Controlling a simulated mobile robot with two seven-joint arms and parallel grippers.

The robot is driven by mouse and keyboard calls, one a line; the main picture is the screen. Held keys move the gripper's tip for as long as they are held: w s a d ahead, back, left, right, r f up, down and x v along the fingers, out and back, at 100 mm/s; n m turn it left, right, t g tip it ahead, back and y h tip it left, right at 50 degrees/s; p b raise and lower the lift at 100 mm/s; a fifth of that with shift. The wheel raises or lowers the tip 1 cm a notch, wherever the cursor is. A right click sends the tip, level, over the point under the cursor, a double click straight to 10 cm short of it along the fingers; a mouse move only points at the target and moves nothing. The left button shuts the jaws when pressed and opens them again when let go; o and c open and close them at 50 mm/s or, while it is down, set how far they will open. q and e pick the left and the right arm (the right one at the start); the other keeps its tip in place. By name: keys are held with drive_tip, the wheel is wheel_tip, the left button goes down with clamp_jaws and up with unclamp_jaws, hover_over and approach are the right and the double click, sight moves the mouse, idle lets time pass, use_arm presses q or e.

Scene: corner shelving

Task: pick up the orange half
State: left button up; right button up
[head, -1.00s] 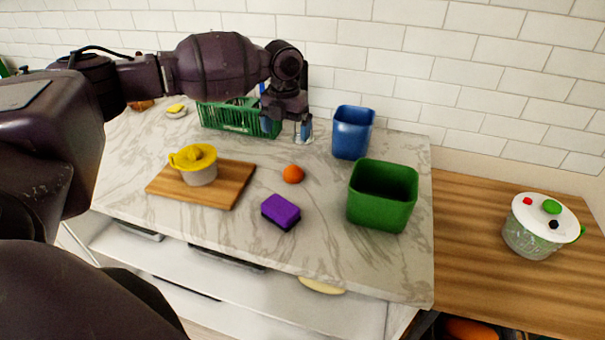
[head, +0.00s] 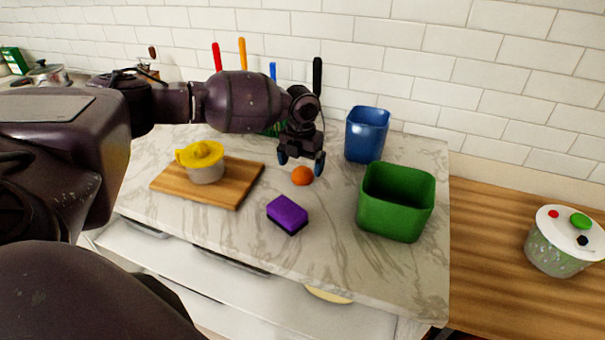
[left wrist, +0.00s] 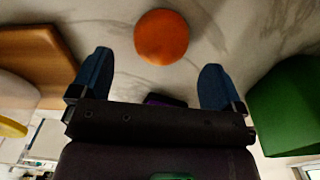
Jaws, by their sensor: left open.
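The orange half (head: 302,176) lies on the marble counter, right of the cutting board and behind the purple sponge. In the left wrist view the orange half (left wrist: 162,37) shows as a round orange shape beyond the fingertips, roughly midway between them. My left gripper (head: 301,165) is open and empty, just above and behind the orange half. Its two blue fingers stand wide apart in the left wrist view (left wrist: 155,75). I cannot tell from the views whether a finger touches the orange half. My right gripper is not in view.
A purple sponge (head: 288,214) lies in front. A wooden board (head: 232,188) with a yellow-topped juicer (head: 204,165) is at left. A green bin (head: 395,203) and a blue bin (head: 366,136) stand at right. Utensils and a green rack stand behind my arm.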

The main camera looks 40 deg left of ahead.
sight(301, 169)
use_arm(q)
drive_tip(key=shift+f, duration=1.75)
drive_tip(key=c, duration=1)
drive_tip(key=shift+r, duration=0.15)
